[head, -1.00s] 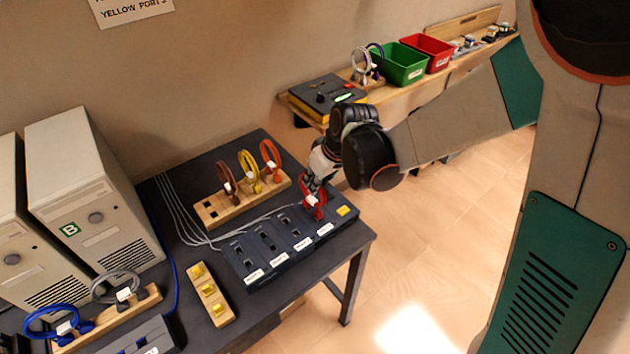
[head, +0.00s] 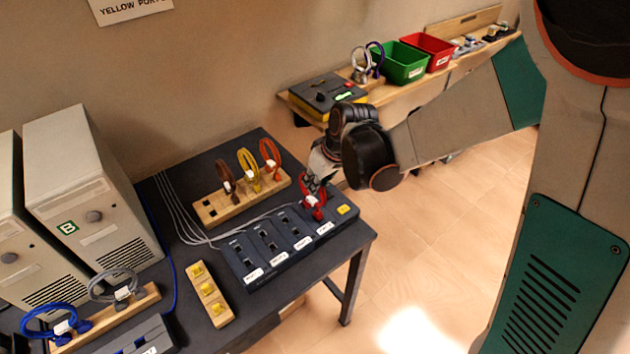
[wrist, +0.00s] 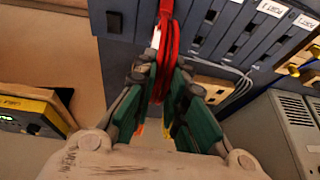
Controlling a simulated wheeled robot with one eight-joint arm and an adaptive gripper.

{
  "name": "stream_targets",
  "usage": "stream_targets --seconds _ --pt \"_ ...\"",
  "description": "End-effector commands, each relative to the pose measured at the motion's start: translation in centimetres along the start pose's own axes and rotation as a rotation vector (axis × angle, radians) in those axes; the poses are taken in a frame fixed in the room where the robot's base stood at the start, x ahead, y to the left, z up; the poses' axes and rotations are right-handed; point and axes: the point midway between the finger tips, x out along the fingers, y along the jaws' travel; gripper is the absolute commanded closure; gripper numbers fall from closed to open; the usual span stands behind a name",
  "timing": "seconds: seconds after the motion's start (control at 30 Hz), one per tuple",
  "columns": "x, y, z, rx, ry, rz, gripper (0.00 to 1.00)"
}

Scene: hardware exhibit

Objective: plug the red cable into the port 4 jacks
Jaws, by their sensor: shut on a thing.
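My gripper (head: 316,182) points down over the right end of the dark port panel (head: 262,284). It is shut on the red cable (head: 313,204), a looped bundle with a white tag. The cable is at the rightmost labelled port module, beside a yellow block. In the wrist view the red cable (wrist: 167,45) runs between the fingertips (wrist: 163,85) towards the panel (wrist: 205,35).
A wooden rack (head: 240,204) with brown, yellow and orange cables stands behind the panel. A wooden strip with yellow blocks (head: 222,312) lies at its left. Grey computer towers (head: 90,190) stand at far left. The table's right edge is close to the gripper.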

Motion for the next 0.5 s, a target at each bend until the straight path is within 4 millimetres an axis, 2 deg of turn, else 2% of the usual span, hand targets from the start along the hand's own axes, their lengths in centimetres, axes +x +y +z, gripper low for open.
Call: stream_targets --seconds 0.3,0.33,0.4,0.43,0.5 --pt "-0.02 0.00 -0.01 0.000 0.000 0.000 1.00" --pt "-0.02 0.00 -0.01 0.000 0.000 0.000 0.84" --pt "-0.02 0.00 -0.01 0.000 0.000 0.000 0.68" --pt "-0.02 0.00 -0.01 0.000 0.000 0.000 0.65" --pt "-0.02 0.00 -0.01 0.000 0.000 0.000 0.65"
